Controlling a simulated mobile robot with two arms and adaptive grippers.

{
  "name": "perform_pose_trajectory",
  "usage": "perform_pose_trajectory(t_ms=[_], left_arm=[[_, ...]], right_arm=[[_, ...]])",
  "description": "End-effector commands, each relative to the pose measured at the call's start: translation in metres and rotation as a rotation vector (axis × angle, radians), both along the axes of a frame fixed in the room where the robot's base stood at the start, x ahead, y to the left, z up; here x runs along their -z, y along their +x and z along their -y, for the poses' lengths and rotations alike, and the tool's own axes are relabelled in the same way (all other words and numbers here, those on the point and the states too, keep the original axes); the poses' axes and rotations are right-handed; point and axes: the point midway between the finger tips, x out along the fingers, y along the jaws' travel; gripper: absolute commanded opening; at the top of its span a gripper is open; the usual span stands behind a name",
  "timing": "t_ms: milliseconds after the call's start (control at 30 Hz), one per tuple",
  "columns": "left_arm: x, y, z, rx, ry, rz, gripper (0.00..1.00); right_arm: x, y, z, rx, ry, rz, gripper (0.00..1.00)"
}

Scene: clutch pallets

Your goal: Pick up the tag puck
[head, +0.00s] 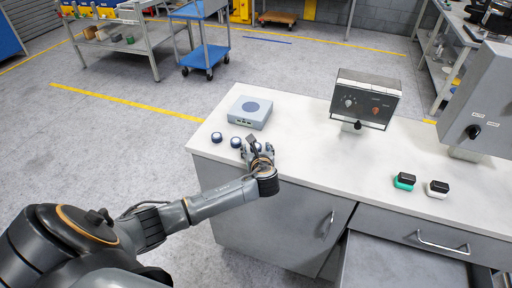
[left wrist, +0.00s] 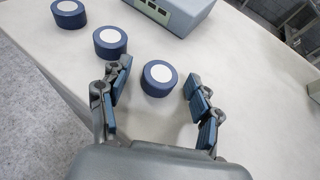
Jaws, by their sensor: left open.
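Three dark blue pucks with white tops stand in a row on the white worktop, and I cannot tell which one is the tag puck. In the left wrist view they are the far puck (left wrist: 69,13), the middle puck (left wrist: 110,41) and the near puck (left wrist: 158,78). In the head view two show clearly, the left puck (head: 216,137) and the middle puck (head: 236,142); the third is partly hidden by my gripper. My left gripper (left wrist: 156,92) is open, with the near puck between its fingertips and a gap on both sides. It also shows in the head view (head: 257,150).
A grey-blue box (head: 250,112) stands just behind the pucks. A control panel (head: 365,98) stands further right on the worktop (head: 310,150). A green-based block (head: 404,181) and a white-based block (head: 437,189) sit near the front right. A drawer (head: 400,268) stands open below.

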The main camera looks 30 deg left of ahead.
Motion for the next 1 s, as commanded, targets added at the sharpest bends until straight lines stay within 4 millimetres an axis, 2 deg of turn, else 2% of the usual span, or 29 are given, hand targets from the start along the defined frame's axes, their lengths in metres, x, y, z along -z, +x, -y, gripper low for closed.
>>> perform_pose_trajectory(t_ms=[200,400,467,833,1000], left_arm=[[0.000,0.001,0.000,0.001,-0.001,0.001,0.64],[0.000,0.000,0.000,0.000,-0.001,0.001,0.23],[0.000,0.000,0.000,0.000,-0.001,0.001,0.12],[-0.003,0.001,0.000,0.000,-0.001,0.002,0.12],[-0.018,0.001,-0.001,0.000,0.000,0.007,0.12]], right_arm=[[0.000,0.000,0.000,0.000,0.000,0.000,0.19],[0.000,0.000,0.000,0.001,0.000,0.000,0.19],[0.000,0.000,0.000,0.001,0.000,0.000,0.19],[0.001,0.001,0.000,0.001,0.000,0.001,0.19],[0.005,0.001,0.000,0.002,0.000,0.001,0.19]])
